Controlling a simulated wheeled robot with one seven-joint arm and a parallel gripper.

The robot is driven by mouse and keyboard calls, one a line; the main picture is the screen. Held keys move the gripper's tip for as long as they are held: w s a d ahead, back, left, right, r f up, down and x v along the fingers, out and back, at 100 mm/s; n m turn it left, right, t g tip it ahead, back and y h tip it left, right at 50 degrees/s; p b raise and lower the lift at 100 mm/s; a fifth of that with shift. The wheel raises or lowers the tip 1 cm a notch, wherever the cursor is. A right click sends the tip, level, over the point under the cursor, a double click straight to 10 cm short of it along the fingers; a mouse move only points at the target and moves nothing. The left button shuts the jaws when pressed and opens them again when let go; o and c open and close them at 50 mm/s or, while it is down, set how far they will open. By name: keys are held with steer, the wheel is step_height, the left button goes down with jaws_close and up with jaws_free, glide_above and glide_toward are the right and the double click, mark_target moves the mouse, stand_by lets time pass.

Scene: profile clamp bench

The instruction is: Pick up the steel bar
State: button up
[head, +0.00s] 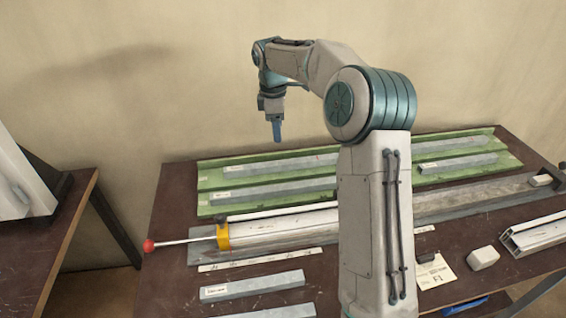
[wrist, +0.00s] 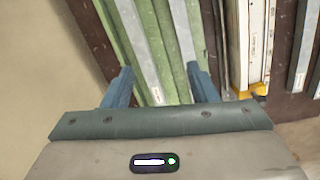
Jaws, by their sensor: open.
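Several grey steel bars lie in view, and I cannot tell which one the task means. In the head view a rear bar (head: 262,165) and a front bar (head: 260,191) lie in the left half of a green tray (head: 212,209), and another bar (head: 458,162) lies in its right half. My gripper (head: 277,140) is raised, pointing down, with clear space below its tips. In the wrist view my gripper (wrist: 160,72) is open and empty. A labelled bar (wrist: 137,45) and a second bar (wrist: 188,35) show below, between and beyond the fingers.
A clamp with a yellow block (head: 223,236) and red-knobbed rod (head: 149,245) stands in front of the tray. More bars (head: 252,287) lie near the front. A white block (head: 483,258) and an aluminium profile (head: 536,233) sit at right. A wall stands behind.

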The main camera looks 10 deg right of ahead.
steer(key=w+d+f+n, duration=0.2)
steer(key=w+d+f, duration=0.15)
steer(key=w, duration=0.25)
steer(key=p, duration=0.1)
glide_above(283, 162)
steer(key=shift+g+y, duration=0.3)
steer(key=shift+y, duration=0.1)
step_height(283, 162, down, 8)
steer(key=shift+s+d+f, duration=0.1)
steer(key=shift+f, duration=0.15)
steer(key=shift+f+p, duration=1)
steer(key=shift+f, duration=1.75)
steer(key=c, duration=1.1)
jaws_close()
steer(key=shift+r, duration=0.15)
